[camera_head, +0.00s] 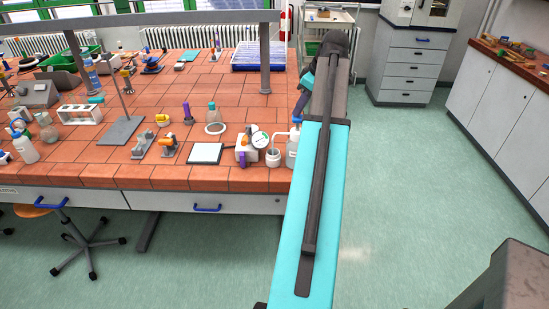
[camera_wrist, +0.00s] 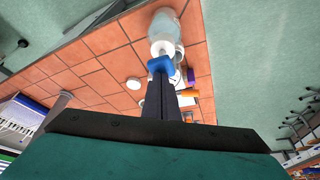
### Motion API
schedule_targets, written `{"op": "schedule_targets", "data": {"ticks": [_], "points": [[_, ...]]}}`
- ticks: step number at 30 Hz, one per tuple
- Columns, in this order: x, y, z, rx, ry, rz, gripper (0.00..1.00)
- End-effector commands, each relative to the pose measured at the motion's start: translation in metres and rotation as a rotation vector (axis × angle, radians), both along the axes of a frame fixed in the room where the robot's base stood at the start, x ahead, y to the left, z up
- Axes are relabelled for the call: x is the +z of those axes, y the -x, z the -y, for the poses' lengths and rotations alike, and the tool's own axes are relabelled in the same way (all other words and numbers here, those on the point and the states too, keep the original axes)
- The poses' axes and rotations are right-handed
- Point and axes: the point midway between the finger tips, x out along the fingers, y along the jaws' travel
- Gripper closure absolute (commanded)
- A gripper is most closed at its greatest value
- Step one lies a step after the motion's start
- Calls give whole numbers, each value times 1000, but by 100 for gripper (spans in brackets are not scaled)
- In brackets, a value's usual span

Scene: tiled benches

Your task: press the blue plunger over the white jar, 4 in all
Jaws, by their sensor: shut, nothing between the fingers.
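The blue plunger (camera_wrist: 160,64) sits on top of a clear pump bottle (camera_wrist: 166,22) with a white collar. In the head view the bottle (camera_head: 292,152) stands near the bench's front edge, partly hidden by my arm, with the blue plunger (camera_head: 296,120) on top. The small white jar (camera_head: 272,157) stands just left of the bottle. My gripper (camera_wrist: 161,78) is shut and empty, its fingertips over the plunger in the wrist view. I cannot tell whether they touch it. In the head view my arm mostly hides the gripper.
A white device with a round gauge (camera_head: 257,140) stands left of the jar. A white-topped plate (camera_head: 206,153) lies further left. The tiled bench (camera_head: 160,178) holds several other items and has a shelf frame (camera_head: 150,19) above.

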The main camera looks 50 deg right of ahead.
Motion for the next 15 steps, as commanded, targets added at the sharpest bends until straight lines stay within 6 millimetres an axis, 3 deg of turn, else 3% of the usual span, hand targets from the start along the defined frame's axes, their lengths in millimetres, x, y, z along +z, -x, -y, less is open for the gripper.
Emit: {"op": "schedule_targets", "data": {"ticks": [15], "points": [[-13,0,-1,1,-2,-1,100]]}}
